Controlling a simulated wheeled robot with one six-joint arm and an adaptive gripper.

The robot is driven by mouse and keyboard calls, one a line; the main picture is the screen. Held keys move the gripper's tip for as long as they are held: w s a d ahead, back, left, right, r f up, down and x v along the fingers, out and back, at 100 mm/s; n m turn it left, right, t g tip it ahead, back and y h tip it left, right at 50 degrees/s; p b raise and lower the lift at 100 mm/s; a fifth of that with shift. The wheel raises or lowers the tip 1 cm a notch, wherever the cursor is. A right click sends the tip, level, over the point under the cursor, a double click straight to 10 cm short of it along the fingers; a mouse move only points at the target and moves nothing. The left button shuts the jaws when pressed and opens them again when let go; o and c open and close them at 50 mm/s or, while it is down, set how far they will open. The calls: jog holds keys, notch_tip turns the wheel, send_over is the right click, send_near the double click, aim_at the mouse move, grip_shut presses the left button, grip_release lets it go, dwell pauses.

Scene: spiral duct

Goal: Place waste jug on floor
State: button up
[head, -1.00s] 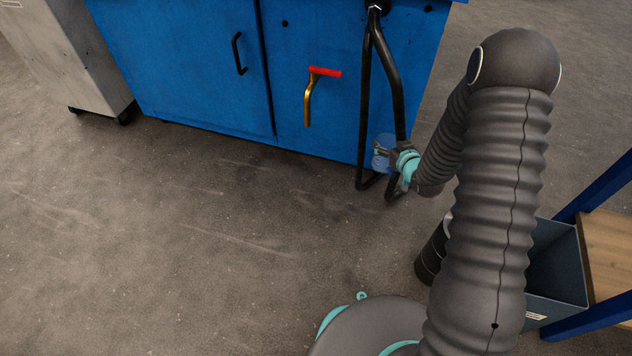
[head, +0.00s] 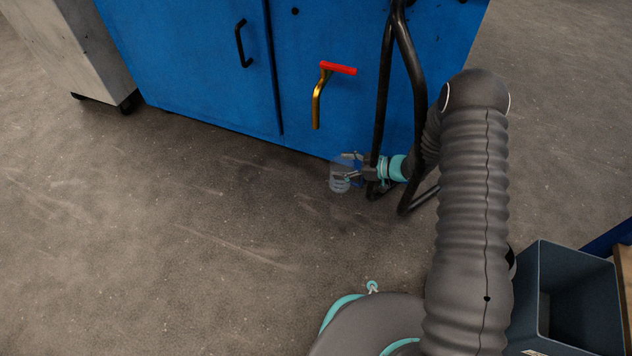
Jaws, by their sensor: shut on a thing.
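The waste jug (head: 339,181) is a small clear, bluish container in the head view, low in front of the blue cabinet. My gripper (head: 354,168) is shut on the jug from the right, near its upper part. The floor (head: 220,230) is bare grey concrete below and around it. I cannot tell whether the jug's bottom touches the floor or hangs a little above it. The gripper fingers hide part of the jug.
A blue cabinet (head: 190,60) stands behind, with a red-handled brass tap (head: 318,100) above the jug. Black bent tubing (head: 413,70) runs down beside my wrist. A dark grey bin (head: 575,260) stands at the right. Floor to the left is clear.

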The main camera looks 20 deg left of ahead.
jog(key=a+f+b, duration=0.2)
jog(key=a+f, duration=0.6)
jog(key=f, duration=0.1)
jog(key=shift+a+f, duration=0.15)
jog(key=shift+a, duration=0.25)
jog(key=shift+f, duration=0.2)
jog(key=o, duration=1.5)
jog(key=shift+o, duration=0.2)
jog(key=shift+r, duration=0.1)
jog(key=p+v, duration=0.1)
jog(key=v, duration=1.1)
jog(key=shift+s+r+p, duration=0.1)
jog(key=shift+p, duration=0.2)
